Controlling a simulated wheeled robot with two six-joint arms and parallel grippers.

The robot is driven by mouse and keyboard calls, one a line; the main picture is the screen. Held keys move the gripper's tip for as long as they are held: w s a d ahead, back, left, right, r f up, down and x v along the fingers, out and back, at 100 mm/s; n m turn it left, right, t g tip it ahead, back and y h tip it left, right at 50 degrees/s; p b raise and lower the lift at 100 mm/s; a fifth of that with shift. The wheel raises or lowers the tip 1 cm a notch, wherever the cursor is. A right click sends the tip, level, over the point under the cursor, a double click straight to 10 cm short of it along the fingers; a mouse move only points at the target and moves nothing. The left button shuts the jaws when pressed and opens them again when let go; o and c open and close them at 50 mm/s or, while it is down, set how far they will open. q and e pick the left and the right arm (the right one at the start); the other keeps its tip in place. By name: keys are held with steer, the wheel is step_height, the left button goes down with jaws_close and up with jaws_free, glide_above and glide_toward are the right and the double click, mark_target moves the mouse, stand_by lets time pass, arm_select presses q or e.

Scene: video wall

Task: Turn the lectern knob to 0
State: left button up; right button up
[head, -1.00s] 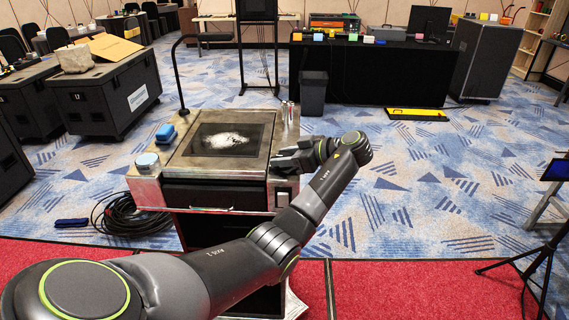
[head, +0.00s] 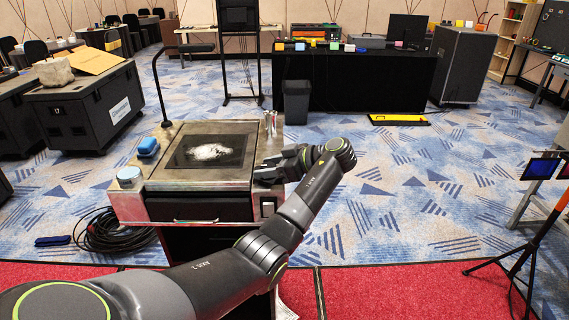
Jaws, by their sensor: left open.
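The lectern (head: 160,209) is a metal-topped stand in front of me, left of the middle, with a dark panel (head: 211,152) bearing a white patch set in its top. My left gripper (head: 259,170) is at the right edge of this top, its fingers pointing left, open. I see nothing between the fingers. I cannot make out a marked knob or a 0; the gripper and wrist hide part of the right edge. My right gripper is out of view.
Coiled cable (head: 112,232) lies left on the floor. A tripod (head: 515,252) stands at right; carpet between is clear.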

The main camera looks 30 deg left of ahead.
arm_select(q)
steer(key=p+v, duration=1.2)
steer(key=v, duration=0.5)
steer(key=shift+d, duration=0.2)
